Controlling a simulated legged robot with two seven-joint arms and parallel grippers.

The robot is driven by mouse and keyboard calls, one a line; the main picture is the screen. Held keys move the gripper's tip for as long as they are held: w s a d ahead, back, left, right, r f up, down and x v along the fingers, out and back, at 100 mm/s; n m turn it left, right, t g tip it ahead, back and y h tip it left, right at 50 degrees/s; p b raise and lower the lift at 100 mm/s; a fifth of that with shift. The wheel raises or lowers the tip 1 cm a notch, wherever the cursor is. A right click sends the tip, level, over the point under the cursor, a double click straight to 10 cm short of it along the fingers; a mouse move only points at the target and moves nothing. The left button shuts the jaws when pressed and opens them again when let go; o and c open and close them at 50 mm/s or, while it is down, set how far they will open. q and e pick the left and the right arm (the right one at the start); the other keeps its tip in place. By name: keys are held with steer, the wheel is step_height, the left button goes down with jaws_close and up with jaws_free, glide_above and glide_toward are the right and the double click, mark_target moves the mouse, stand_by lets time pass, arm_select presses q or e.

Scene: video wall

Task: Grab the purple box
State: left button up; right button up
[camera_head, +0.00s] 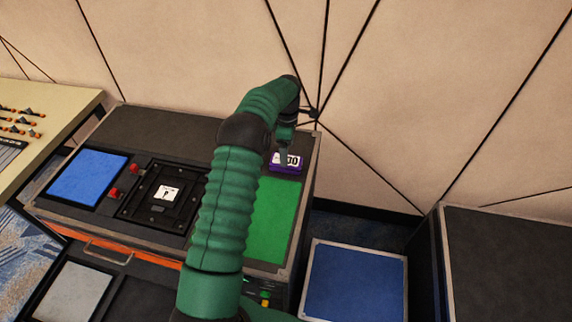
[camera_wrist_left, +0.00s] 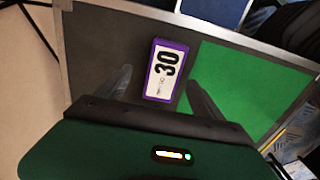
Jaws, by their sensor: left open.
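The purple box (camera_head: 286,163) with a white label reading 30 lies on the dark top of the console, just behind the green panel, in the head view. In the left wrist view the purple box (camera_wrist_left: 165,70) lies between the two fingers, with dark surface beside it. My left gripper (camera_head: 287,140) is at the box's far side in the head view, partly hidden by its own wrist. In the left wrist view my left gripper (camera_wrist_left: 160,88) is open, its fingers on either side of the box with gaps showing. My right gripper is not in view.
The console top holds a green panel (camera_head: 272,218), a blue panel (camera_head: 88,177) and a black frame (camera_head: 160,195) with a white card. A blue-topped block (camera_head: 355,280) and a dark case (camera_head: 510,260) stand to the right. A wall rises close behind.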

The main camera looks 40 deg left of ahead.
mark_target(295, 163)
arm_select(q)
steer(key=f, duration=0.5)
steer(key=shift+s+d, duration=0.1)
steer(key=shift+s, duration=0.25)
steer(key=shift+w+f, duration=0.1)
steer(key=shift+f, duration=0.15)
steer(key=c, duration=1.6)
